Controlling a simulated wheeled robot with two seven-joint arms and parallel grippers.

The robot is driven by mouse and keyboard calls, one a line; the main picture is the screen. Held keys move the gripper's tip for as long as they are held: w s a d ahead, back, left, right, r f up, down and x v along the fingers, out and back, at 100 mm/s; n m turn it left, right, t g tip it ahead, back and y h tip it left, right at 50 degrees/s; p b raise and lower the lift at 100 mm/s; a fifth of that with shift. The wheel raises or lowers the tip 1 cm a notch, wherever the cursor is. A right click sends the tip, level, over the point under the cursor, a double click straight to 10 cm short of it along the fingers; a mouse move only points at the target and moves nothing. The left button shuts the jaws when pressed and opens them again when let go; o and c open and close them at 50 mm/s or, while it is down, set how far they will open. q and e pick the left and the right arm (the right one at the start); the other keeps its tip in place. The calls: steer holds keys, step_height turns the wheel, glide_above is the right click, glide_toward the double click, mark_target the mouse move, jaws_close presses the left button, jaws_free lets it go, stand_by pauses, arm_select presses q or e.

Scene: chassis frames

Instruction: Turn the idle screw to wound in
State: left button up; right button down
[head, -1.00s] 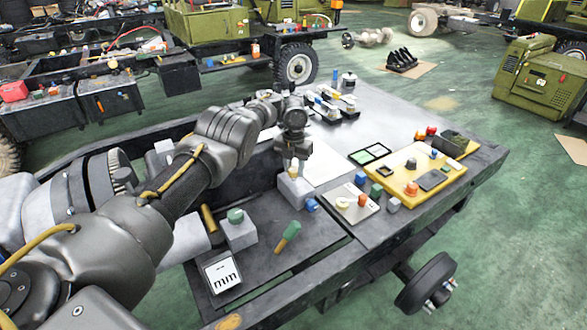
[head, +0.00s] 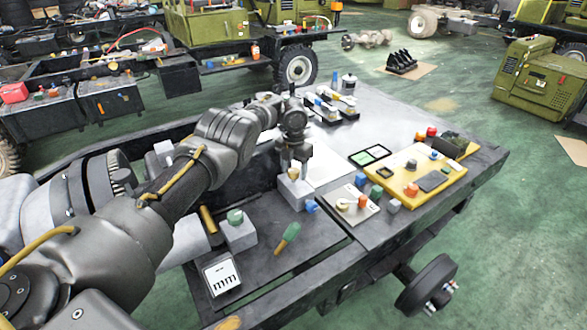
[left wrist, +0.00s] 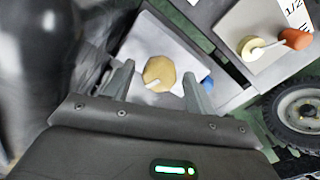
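A tan round knob (left wrist: 159,73) with a pale pointer sits on a light grey block (head: 296,190). It looks like the idle screw, though I can read no label on it. The knob also shows small in the head view (head: 293,174). My left gripper (head: 294,166) points down over the block. In the left wrist view my left gripper (left wrist: 159,70) is open, with one finger on each side of the knob and visible gaps. The pointer is towards the lower left in that view. A blue part (left wrist: 207,82) sticks out beside the block. My right gripper is not in view.
A pale panel (head: 350,215) with a cream knob (head: 342,204) and an orange knob (head: 362,201) lies right of the block. A yellow panel (head: 400,185) stands further right. A green-handled tool (head: 288,237) and a green-topped block (head: 240,236) lie nearer.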

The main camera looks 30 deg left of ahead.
mark_target(294, 170)
arm_select(q)
steer(key=shift+r, duration=0.1)
step_height(294, 170, up, 11)
steer(key=p, duration=0.1)
stand_by(0.5)
stand_by(0.3)
